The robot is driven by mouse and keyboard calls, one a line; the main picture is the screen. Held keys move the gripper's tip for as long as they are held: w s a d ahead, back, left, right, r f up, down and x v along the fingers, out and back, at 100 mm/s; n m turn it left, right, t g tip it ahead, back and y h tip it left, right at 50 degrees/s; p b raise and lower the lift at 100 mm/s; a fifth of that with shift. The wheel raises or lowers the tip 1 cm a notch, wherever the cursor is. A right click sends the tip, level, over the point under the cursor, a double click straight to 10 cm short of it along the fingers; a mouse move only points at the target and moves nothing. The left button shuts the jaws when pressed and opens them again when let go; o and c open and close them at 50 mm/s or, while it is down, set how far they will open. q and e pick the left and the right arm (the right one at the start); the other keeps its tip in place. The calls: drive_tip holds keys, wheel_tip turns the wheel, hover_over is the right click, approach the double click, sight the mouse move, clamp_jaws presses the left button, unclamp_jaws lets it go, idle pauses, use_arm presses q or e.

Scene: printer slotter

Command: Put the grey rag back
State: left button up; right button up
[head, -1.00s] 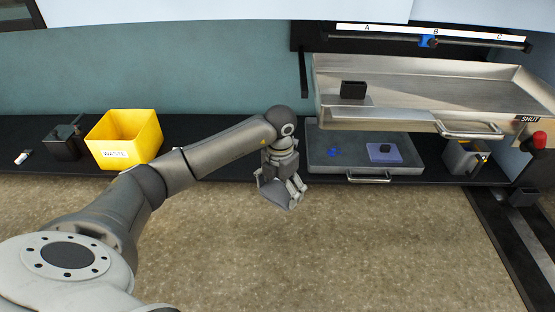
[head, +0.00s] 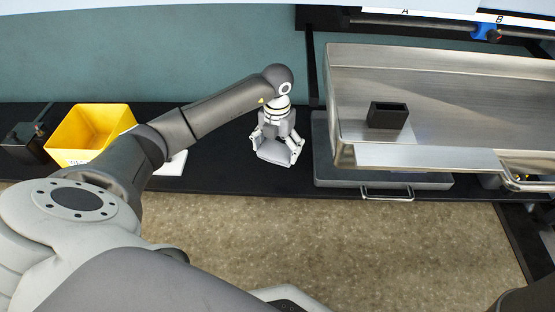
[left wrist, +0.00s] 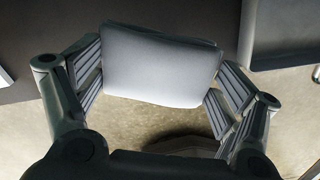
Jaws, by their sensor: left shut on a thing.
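My left gripper (head: 279,142) is shut on the grey rag (head: 279,155), a folded flat pad, and holds it over the black counter in the head view. In the left wrist view the rag (left wrist: 160,66) spans between the two fingers (left wrist: 160,85), pale grey with rounded corners. I cannot tell whether it touches the counter. My right gripper is not in view.
The steel tray (head: 355,155) overhangs the counter (head: 225,175) on the right, with a black open box (head: 388,114) in it. A lower grey tray (head: 322,160) sits beneath. A yellow bin (head: 80,128) and a white flat item (head: 170,165) are left.

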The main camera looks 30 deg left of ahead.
sight(277, 174)
use_arm(q)
wheel_tip(277, 174, down, 9)
drive_tip(key=b, duration=0.6)
drive_tip(key=shift+r, duration=0.15)
drive_tip(key=o, duration=0.8)
drive_tip(key=shift+f, duration=0.2)
drive_tip(key=shift+c, duration=0.2)
drive_tip(key=shift+r, duration=0.15)
